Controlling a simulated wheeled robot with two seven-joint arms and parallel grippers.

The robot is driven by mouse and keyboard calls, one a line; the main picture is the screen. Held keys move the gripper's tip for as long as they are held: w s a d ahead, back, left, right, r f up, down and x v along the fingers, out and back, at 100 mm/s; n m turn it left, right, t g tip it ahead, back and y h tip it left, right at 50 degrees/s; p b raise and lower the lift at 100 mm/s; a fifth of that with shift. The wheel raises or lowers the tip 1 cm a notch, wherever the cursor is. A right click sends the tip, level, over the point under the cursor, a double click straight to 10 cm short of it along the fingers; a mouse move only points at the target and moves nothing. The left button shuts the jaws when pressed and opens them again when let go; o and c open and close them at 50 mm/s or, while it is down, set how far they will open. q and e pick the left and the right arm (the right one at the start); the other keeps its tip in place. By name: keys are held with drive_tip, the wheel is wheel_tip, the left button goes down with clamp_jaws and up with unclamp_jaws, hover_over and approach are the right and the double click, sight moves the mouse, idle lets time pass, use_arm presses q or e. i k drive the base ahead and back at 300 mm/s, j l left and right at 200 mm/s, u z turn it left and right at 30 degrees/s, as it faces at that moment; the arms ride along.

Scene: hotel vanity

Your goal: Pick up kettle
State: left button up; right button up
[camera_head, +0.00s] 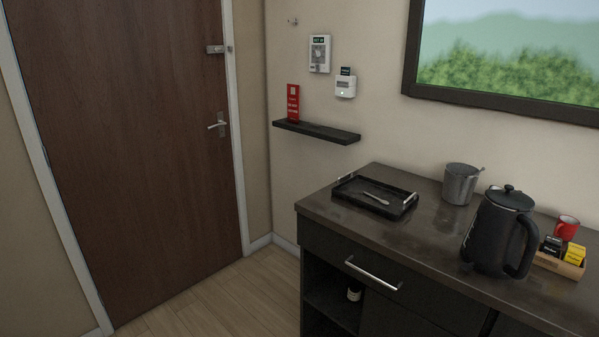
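A black kettle (491,234) with a lid and a knob on top stands upright on the dark vanity counter (430,237), towards the right of the view. Its handle (527,247) is on its right side, towards the front. Neither of my grippers shows in the head view, and nothing is touching the kettle.
A metal ice bucket (460,184) stands behind the kettle. A wooden box (568,268) with packets and a red mug (566,228) are close on its right. A black tray (348,197) lies at the counter's left. Counter between tray and kettle is clear.

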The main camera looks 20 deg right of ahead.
sight(495, 240)
drive_tip(key=i+z, duration=0.4)
drive_tip(key=i+j+z, duration=0.15)
drive_tip(key=z, duration=0.3)
drive_tip(key=i+j+z, duration=0.2)
drive_tip(key=z, duration=0.2)
drive_tip(key=i+j+z, duration=0.25)
drive_tip(key=z, duration=0.15)
drive_tip(key=i+j+z, duration=0.15)
drive_tip(key=j+z, duration=0.25)
